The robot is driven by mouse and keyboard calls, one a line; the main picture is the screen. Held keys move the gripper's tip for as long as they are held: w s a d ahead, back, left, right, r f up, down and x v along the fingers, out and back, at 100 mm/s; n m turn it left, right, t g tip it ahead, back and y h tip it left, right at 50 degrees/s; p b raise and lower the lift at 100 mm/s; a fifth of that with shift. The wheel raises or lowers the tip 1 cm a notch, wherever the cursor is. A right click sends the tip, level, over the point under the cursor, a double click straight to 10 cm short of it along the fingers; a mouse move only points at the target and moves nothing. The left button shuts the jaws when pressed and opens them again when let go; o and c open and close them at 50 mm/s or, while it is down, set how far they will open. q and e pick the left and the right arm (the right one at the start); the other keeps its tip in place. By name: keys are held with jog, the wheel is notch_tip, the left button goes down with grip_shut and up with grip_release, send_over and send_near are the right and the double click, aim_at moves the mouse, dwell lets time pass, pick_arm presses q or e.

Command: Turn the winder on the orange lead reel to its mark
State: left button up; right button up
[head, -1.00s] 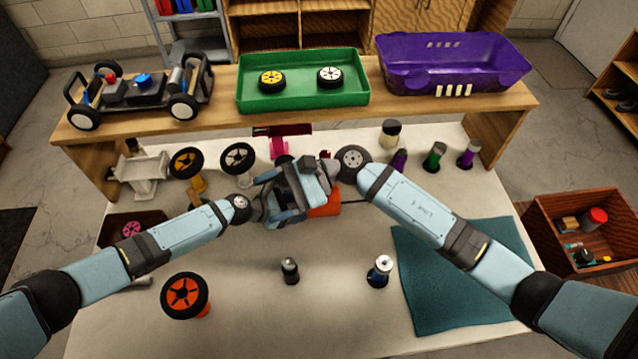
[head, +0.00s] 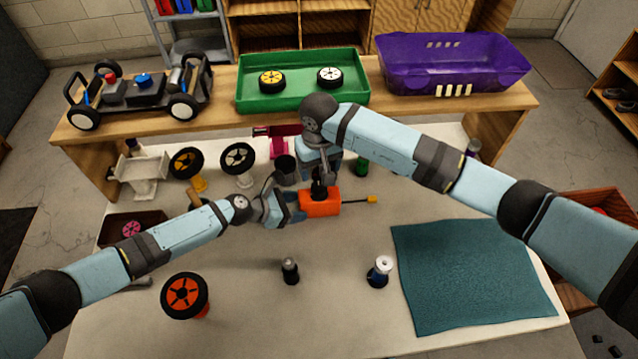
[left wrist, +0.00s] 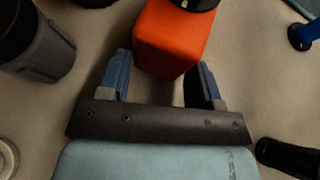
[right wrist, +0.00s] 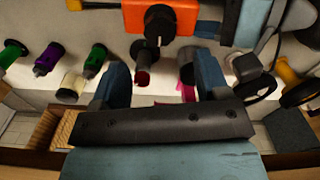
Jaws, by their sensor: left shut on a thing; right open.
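The orange lead reel (head: 322,204) stands on the pale table in the middle of the head view. A yellow-tipped lead (head: 360,200) sticks out of its right side. Its black winder shows in the right wrist view (right wrist: 160,22), with a pale line on it; the mark cannot be made out. My left gripper (head: 294,208) is shut on the reel's left end; the left wrist view shows the orange body (left wrist: 172,45) between the fingers. My right gripper (right wrist: 163,75) is open and points down over the reel, with the winder ahead of its fingers, apparently not between them.
A dark cup (head: 286,170) stands close behind the left gripper. Wheels on stands (head: 238,158) are at the back left. Two bottles (head: 379,270) (head: 290,270) stand in front. A teal mat (head: 470,275) lies at right. A shelf with a green tray (head: 302,95) runs behind.

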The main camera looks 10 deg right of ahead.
aim_at(319, 187)
notch_tip(319, 187, down, 7)
jog(key=shift+f, duration=0.1)
dwell(0.3)
jog(key=c, duration=0.9)
